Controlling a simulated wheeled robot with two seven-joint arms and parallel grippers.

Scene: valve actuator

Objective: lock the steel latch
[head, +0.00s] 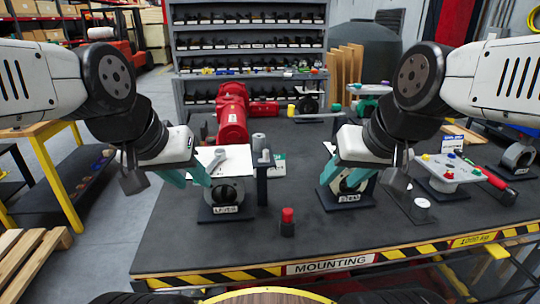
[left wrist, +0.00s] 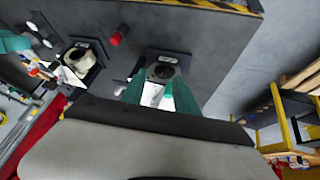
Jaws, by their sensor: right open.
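My left gripper (head: 190,177) is at the left mount, a grey ring (head: 228,191) on a dark base with a white label. Its teal fingers are apart in the left wrist view (left wrist: 160,97), with the ring just beyond their tips and a pale piece between them. A small grey lever (head: 216,160) lies against a white plate behind the ring. A dark post with a grey cylinder (head: 258,141) stands just right of it. I cannot tell which steel part is the latch. My right gripper (head: 364,178) is open around the right labelled ring mount (head: 347,197).
A red-capped button (head: 287,215) stands between the mounts. A red valve body (head: 232,113) lies behind. A grey plate with coloured knobs (head: 447,168) is at the right. The striped table edge (head: 225,276) is at the front; the table's front left is clear.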

